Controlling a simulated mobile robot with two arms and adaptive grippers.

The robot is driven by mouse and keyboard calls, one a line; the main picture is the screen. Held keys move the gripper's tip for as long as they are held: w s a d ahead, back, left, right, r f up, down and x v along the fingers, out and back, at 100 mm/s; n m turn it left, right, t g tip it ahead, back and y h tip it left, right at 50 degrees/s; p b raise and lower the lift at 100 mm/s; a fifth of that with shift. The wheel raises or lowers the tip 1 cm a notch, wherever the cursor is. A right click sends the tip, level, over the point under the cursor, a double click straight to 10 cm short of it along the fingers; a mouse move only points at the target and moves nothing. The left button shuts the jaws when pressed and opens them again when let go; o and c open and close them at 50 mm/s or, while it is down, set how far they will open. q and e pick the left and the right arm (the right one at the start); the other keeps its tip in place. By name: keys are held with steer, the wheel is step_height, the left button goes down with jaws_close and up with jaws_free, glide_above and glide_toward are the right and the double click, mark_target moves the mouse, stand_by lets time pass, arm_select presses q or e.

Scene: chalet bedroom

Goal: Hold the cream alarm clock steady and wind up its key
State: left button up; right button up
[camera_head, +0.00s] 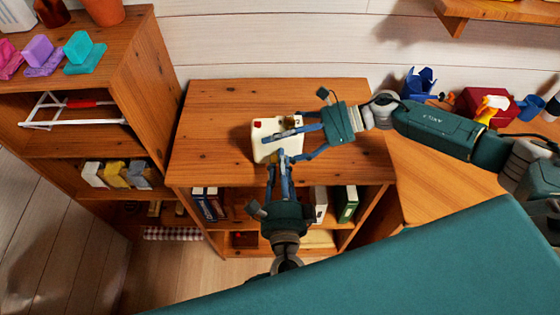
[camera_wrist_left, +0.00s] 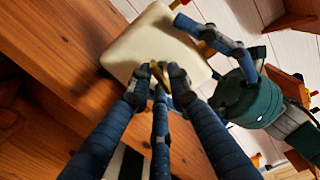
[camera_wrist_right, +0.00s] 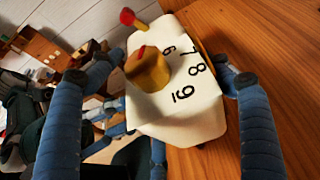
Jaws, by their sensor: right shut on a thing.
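The cream alarm clock (camera_head: 264,148) is near the front of the low wooden cabinet's top. My right gripper (camera_head: 297,138) reaches in from the right and is shut on the clock. In the right wrist view the clock's face (camera_wrist_right: 185,115) shows black numerals between the fingers, with a yellow part (camera_wrist_right: 148,70) in front. In the left wrist view the clock's plain back (camera_wrist_left: 155,48) is visible, with a small brass key (camera_wrist_left: 159,73). My left gripper (camera_wrist_left: 159,82) comes from the front; its fingertips stand apart either side of the key. Contact with the key cannot be told.
The cabinet top (camera_head: 215,110) is clear left of and behind the clock. Books (camera_head: 347,203) stand on its shelves. A taller bookshelf (camera_head: 150,70) stands at left. A desk with a blue cup (camera_head: 420,82) and a red box (camera_head: 480,104) is at right. A teal surface (camera_head: 430,265) fills the lower right.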

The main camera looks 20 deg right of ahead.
arm_select(q)
steer(key=v, duration=1.2)
arm_select(e)
steer(key=shift+s+a, duration=0.1)
steer(key=o, duration=1.6)
